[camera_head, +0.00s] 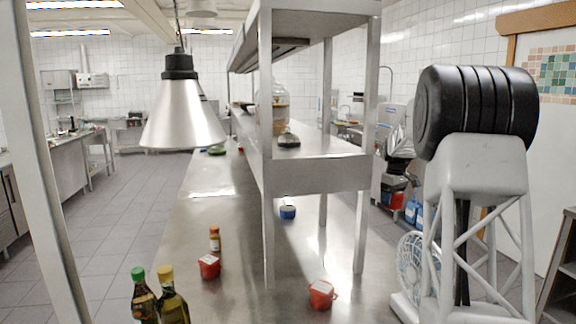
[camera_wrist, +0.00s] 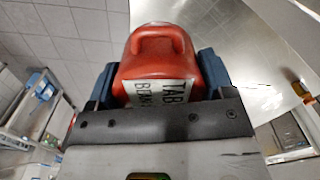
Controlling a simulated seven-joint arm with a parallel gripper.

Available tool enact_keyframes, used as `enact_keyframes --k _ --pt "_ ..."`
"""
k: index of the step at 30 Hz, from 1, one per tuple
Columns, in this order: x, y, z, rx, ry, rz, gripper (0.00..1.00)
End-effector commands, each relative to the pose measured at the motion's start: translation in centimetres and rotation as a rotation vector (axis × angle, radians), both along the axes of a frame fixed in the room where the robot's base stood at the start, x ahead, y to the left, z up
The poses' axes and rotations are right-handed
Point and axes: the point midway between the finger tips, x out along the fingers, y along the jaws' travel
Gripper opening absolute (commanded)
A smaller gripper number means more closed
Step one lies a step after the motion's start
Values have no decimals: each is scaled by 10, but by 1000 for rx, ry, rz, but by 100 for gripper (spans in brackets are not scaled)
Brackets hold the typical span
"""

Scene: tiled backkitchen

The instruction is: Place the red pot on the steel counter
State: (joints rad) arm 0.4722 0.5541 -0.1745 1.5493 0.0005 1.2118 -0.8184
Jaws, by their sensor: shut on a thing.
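A red pot (camera_wrist: 158,66) with a loop handle and a white printed label fills the middle of the wrist view. My gripper (camera_wrist: 156,82) is shut on it, with a blue finger on each side. The steel counter (camera_head: 235,225) runs through the middle of the head view, and a shiny steel surface shows at the right of the wrist view. My gripper is not seen in the head view. Two small red pots with white labels show on the counter there, one at the left (camera_head: 209,267) and one at the right (camera_head: 321,295). I cannot tell whether either is the held one.
A small bottle (camera_head: 215,240) stands by the left red pot. Two oil bottles (camera_head: 172,297) are at the front left. A blue container (camera_head: 287,212) is farther back. A steel shelf (camera_head: 315,174) on posts stands over the counter, and a lamp (camera_head: 183,115) hangs at the left.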

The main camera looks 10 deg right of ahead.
Motion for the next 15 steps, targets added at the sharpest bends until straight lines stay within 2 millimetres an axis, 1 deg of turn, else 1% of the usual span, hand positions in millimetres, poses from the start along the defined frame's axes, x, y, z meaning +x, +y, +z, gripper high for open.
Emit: enact_keyframes --k 1,7,12,15 --pt "8 1 -13 1 3 -17 42" --pt "34 2 -59 1 3 -93 42" --pt "50 4 -89 1 1 -145 42" --pt "56 4 -100 0 0 -166 42"
